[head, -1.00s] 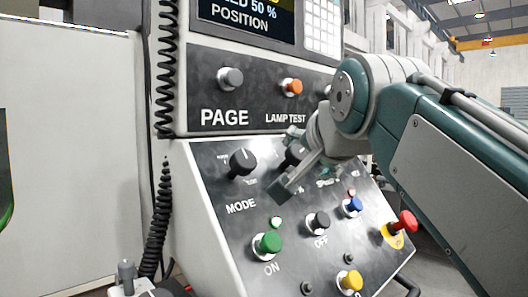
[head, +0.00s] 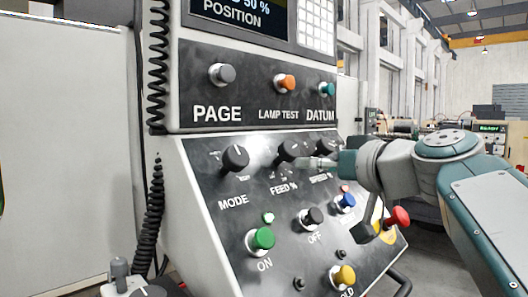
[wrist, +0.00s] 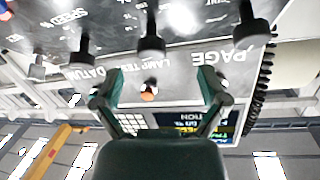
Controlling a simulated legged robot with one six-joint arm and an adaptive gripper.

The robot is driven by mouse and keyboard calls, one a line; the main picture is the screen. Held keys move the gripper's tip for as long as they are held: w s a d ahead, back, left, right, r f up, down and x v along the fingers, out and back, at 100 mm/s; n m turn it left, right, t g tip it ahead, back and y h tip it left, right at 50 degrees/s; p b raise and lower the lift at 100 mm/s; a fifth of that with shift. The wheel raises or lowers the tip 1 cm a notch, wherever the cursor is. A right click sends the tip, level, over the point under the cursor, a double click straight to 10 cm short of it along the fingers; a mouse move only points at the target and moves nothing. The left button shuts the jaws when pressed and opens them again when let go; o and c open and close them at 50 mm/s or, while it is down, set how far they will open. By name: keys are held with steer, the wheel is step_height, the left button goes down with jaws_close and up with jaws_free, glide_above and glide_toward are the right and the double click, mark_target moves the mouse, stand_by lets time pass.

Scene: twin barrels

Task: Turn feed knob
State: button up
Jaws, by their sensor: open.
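The feed knob (head: 287,150), a black rotary knob, is the middle one of three on the sloped panel, above the FEED % label. My gripper (head: 312,163) is just right of it in the head view, in front of the panel, below the speed knob (head: 326,148). In the upside-down wrist view, my gripper (wrist: 159,82) has its two fingers spread wide, with nothing between them. There the feed knob (wrist: 151,40) stands beyond the fingertips, roughly centred between them. I cannot tell for sure whether a finger touches a knob.
The mode knob (head: 235,157) is left of the feed knob. Below are the green ON button (head: 262,238), black OFF button (head: 312,217), blue button (head: 345,202) and red emergency button (head: 399,216). The upper panel with the lamp test button (head: 287,83) rises above the knobs.

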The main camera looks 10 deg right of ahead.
mark_target(294, 152)
steer(key=shift+n+t, duration=0.7)
steer(key=x, duration=0.6)
steer(key=d+r+x, duration=0.1)
steer(key=x, duration=0.3)
steer(key=shift+w+d+r, duration=0.1)
steer(key=shift+w+d, duration=0.05)
steer(key=shift+w, duration=0.05)
steer(key=c, duration=1.2)
